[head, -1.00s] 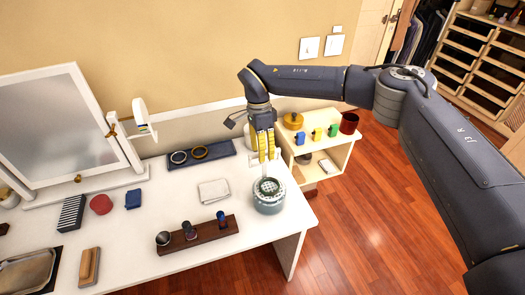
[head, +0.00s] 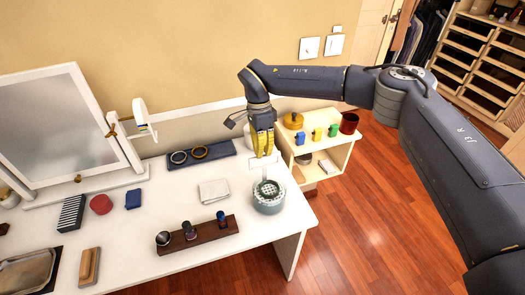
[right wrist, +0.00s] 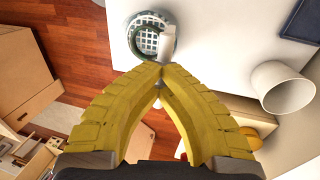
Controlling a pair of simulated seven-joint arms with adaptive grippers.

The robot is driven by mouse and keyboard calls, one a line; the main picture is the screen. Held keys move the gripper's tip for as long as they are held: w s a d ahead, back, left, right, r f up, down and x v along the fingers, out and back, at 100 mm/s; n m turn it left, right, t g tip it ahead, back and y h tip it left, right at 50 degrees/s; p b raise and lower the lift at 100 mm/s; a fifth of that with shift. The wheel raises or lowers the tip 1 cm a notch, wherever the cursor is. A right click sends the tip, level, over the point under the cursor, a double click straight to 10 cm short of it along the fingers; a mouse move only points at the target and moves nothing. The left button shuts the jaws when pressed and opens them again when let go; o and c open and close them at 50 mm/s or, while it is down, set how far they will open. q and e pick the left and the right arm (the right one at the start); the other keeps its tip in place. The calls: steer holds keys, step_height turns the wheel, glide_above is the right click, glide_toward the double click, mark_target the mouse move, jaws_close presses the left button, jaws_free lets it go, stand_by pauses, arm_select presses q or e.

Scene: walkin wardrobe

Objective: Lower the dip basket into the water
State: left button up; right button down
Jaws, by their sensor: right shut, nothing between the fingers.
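A round grey-blue jar (head: 268,204) stands near the right end of the white table. The dip basket (head: 265,187), a pale perforated disc, sits inside the jar's mouth; how deep it sits I cannot tell. It also shows in the right wrist view (right wrist: 150,38), ringed by a dark green rim, with a pale upright handle (right wrist: 166,44) beside it. My right gripper (head: 262,155) is above the jar, apart from the basket. Its yellow fingertips meet in the right wrist view (right wrist: 161,68) with nothing between them. My left gripper is not in view.
A dark wooden rack (head: 190,235) with small items stands left of the jar. A folded cloth (head: 213,192) and a dark tray with rings (head: 202,154) lie behind it. A white cup (right wrist: 284,88) stands near the gripper. A shelf unit (head: 320,132) stands to the right.

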steer(key=c, duration=1.4)
jaws_free()
steer(key=r, duration=0.4)
steer(key=w+r, duration=0.1)
steer(key=r, duration=0.3)
steer(key=w+a+r, duration=0.1)
steer(key=r, duration=0.3)
steer(key=shift+w, duration=0.1)
steer(key=shift+f, duration=0.1)
